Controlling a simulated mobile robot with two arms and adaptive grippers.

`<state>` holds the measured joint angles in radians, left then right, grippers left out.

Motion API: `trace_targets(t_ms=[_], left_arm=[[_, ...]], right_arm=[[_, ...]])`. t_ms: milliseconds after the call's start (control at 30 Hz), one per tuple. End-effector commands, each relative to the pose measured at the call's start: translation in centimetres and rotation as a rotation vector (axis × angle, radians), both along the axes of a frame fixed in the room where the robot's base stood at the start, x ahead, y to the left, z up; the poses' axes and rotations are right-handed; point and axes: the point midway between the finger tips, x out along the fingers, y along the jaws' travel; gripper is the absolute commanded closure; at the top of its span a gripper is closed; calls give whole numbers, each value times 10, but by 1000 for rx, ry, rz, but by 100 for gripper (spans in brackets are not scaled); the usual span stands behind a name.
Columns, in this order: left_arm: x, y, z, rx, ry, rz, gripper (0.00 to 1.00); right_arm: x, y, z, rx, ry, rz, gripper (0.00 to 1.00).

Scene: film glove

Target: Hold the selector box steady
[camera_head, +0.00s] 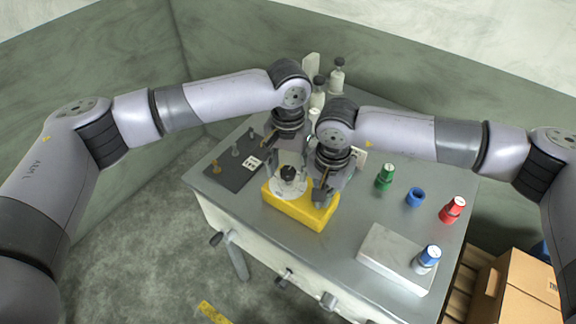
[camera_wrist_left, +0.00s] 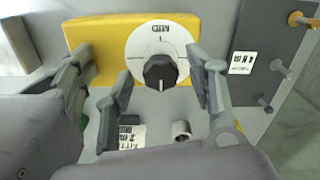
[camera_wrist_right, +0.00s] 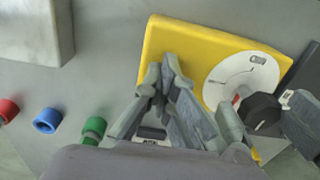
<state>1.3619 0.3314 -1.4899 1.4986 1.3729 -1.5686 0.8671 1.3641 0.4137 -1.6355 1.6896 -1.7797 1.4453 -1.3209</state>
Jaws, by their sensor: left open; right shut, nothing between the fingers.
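The selector box is a yellow block (camera_head: 307,214) on the grey table, with a white round dial and a black knob (camera_head: 288,173) on its top face. The dial (camera_wrist_left: 140,42) carries the word MID in the left wrist view. My left gripper (camera_wrist_left: 160,78) is open, with its fingers apart on either side of the knob; I cannot tell if they touch it. My right gripper (camera_wrist_right: 163,62) is shut and empty over the yellow face (camera_wrist_right: 195,42), beside the dial; contact with the box is unclear. In the head view, my right gripper (camera_head: 322,195) hides part of the box.
Green (camera_head: 385,176), blue (camera_head: 415,196) and red (camera_head: 452,209) capped pieces stand right of the box. A dark pegged plate (camera_head: 228,178) lies left; pale bottles (camera_head: 337,78) stand behind.

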Motion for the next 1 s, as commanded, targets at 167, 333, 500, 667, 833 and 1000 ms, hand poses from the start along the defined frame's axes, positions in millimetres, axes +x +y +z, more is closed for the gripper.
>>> trace_targets(t_ms=[167, 333, 500, 667, 833, 1000], left_arm=[[0, 0, -1, 0, 0, 0, 57], [0, 0, -1, 0, 0, 0, 68], [0, 0, -1, -1, 0, 0, 80], [0, 0, -1, -1, 0, 0, 90], [0, -1, -1, -1, 0, -1, 97], [0, -1, -1, -2, 1, -20, 97]], right_arm=[[-5, -1, -7, -6, 14, 2, 100], [-5, -1, -7, -6, 14, 2, 100], [-5, -1, -7, -6, 14, 2, 100], [-5, -1, -7, -6, 14, 2, 100], [-5, -1, -7, -6, 14, 2, 100], [-5, -1, -7, -6, 14, 2, 100]])
